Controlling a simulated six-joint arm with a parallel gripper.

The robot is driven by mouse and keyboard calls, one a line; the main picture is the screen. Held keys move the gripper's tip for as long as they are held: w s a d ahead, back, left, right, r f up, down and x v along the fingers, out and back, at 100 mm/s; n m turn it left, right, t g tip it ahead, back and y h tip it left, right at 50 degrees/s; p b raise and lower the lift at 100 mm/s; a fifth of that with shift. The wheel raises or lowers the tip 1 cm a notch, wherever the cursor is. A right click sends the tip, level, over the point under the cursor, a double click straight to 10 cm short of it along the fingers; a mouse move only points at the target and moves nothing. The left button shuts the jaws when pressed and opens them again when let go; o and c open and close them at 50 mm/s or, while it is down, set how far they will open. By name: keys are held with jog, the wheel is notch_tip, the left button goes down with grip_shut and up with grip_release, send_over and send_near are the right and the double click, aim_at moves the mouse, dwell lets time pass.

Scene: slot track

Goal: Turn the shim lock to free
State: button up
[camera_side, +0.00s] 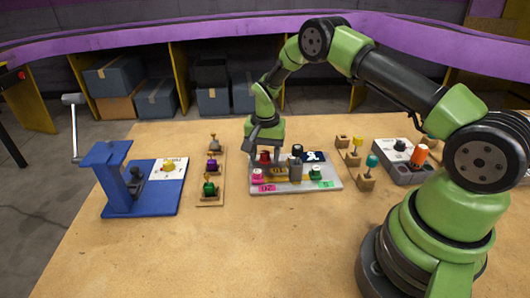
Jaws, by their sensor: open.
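The slot track is a light grey board (325,184) at the middle of the table, with a yellow strip along it. It carries a red part (265,157), a grey upright post (296,168), a pink-and-white piece (257,175) and a green piece (316,173). A pink label (263,188) and a green label (326,184) lie at its front. Which part is the shim lock, and how it is turned, is too small to tell. My gripper (265,147) is open, pointing down over the board's back left, close above the red part. I cannot tell whether it touches.
A blue press-like fixture (112,190) with a lever stands at left. Beside it is a wooden strip (211,190) with several coloured knobs. Small wooden blocks (366,182) and a grey box (404,170) with an orange cylinder (420,154) stand right. The front table is clear.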

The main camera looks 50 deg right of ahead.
jog(key=c, duration=0.9)
jog(key=shift+n, duration=0.3)
jog(key=n, duration=0.4)
jog(key=shift+n, duration=0.3)
jog(key=n, duration=0.5)
jog(key=o, duration=0.9)
